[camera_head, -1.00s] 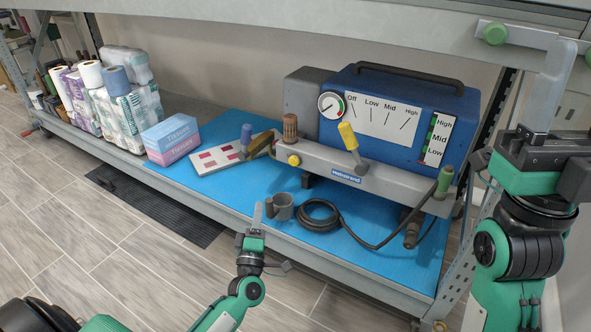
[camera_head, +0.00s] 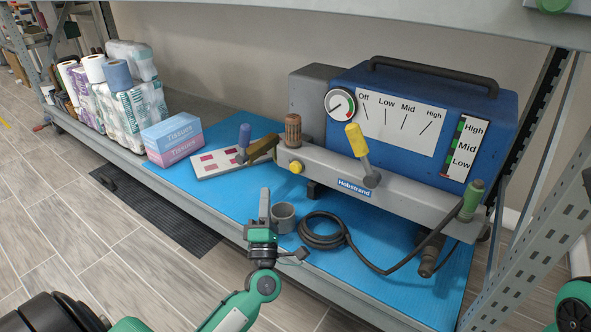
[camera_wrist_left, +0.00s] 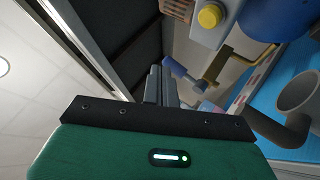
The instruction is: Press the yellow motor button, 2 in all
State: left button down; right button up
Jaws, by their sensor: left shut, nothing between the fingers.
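The yellow motor button (camera_head: 296,167) is a round knob on the left end of the grey front bar of the blue machine (camera_head: 430,105). It also shows near the top of the left wrist view (camera_wrist_left: 209,15). My left gripper (camera_head: 265,193) is shut and empty, its fingers pointing up. In the head view it appears below and left of the button, in front of the shelf edge. In the left wrist view its dark fingers point toward the machine, with the button above and right of them, apart from them. My right gripper is out of view.
A yellow-handled lever (camera_head: 357,140) stands right of the button. A brown knob (camera_head: 293,129) is just above it. A grey cup (camera_head: 283,217) and coiled black cable (camera_head: 322,232) lie on the blue mat (camera_head: 235,195). A tissue box (camera_head: 172,138) stands left.

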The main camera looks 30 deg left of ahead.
pick_arm(q)
jog(key=b, duration=0.2)
send_near(296, 168)
jog(key=w+a+r, duration=0.3)
jog(key=a+r, duration=0.1)
jog(key=shift+a+f, duration=0.15)
dwell(0.6)
jog(key=shift+w, duration=0.15)
dwell(1.2)
jog(key=shift+w, duration=0.3)
